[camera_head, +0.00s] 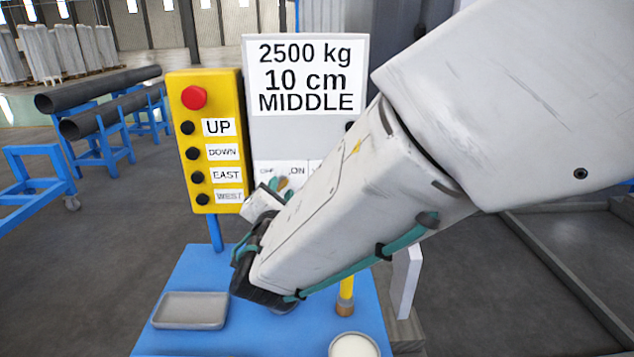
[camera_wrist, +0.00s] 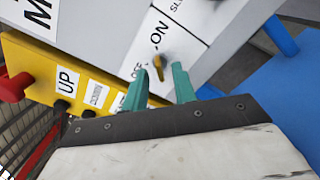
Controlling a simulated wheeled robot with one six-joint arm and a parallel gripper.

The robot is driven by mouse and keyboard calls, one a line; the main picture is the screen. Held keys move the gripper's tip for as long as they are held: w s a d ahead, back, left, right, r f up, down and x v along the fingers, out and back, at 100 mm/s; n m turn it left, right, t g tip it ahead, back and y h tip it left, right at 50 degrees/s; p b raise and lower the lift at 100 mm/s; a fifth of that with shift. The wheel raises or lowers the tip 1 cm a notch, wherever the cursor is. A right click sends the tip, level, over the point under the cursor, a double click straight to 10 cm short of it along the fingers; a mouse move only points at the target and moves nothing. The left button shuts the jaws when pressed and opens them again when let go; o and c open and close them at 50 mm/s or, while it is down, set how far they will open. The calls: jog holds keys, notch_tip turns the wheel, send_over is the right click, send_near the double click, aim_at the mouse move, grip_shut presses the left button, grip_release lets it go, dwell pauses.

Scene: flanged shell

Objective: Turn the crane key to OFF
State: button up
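The crane key is a small yellow knob (camera_wrist: 159,66) on the grey control box (camera_wrist: 115,42). In the wrist view it lies beside the ON label (camera_wrist: 158,34), with the OFF label partly hidden behind a fingertip. Which label it points at I cannot tell for sure. My gripper (camera_wrist: 158,82) has its two teal fingers apart, with the key just beyond and between their tips. Touch is not visible. In the head view the key (camera_head: 283,183) is small and partly covered by my gripper (camera_head: 275,187), close to the box face.
A yellow pendant (camera_head: 217,110) with a red button and black UP, DOWN, EAST and WEST buttons stands left of the box. A sign (camera_head: 305,75) reads 2500 kg, 10 cm, MIDDLE. Below are a blue table (camera_head: 245,335), a grey tray (camera_head: 190,310) and a white-topped cup (camera_head: 354,346).

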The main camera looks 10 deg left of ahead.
jog(key=shift+w+a, duration=0.1)
jog(key=shift+w, duration=0.5)
jog(key=shift+c, duration=0.4)
grip_shut()
